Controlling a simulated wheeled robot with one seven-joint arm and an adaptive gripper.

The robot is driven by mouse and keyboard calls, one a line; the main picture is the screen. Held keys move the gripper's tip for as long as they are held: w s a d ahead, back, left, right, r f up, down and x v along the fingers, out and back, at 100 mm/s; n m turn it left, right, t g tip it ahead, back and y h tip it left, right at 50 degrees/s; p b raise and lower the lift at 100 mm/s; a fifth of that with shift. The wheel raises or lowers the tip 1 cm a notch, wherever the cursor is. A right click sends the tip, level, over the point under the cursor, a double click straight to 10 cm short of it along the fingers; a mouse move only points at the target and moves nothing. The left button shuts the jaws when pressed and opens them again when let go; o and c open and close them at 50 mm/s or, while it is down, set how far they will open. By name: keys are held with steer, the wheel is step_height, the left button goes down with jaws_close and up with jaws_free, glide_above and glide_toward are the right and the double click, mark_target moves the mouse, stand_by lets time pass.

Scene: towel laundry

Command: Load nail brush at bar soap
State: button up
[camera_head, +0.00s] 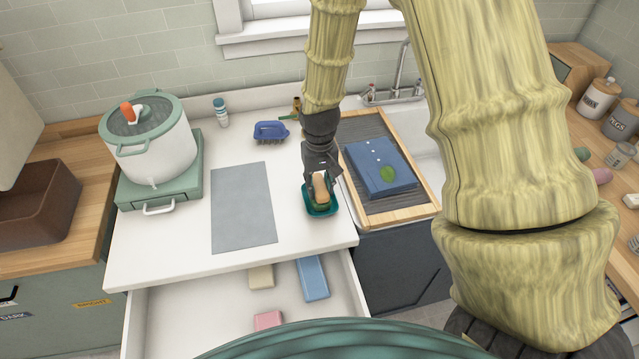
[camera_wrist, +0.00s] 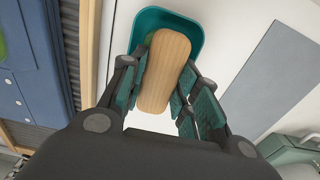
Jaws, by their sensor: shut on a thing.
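My gripper (camera_head: 321,186) points down at the front right of the white counter. It is shut on the wooden nail brush (camera_wrist: 166,72), a tan, rounded block with lengthwise grain; it also shows in the head view (camera_head: 320,188). The brush is over a teal soap dish (camera_head: 309,209), whose rim (camera_wrist: 150,18) shows around the brush's far end in the wrist view.
A blue scrub brush (camera_head: 270,132) and a grey mat (camera_head: 242,208) lie on the counter, a white pot (camera_head: 152,150) at left. The open drawer below holds several blocks, one blue (camera_head: 312,278).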

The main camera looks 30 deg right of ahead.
mark_target(320, 186)
steer(key=shift+r+p, duration=2.85)
steer(key=shift+r, duration=0.65)
steer(key=shift+f, duration=0.1)
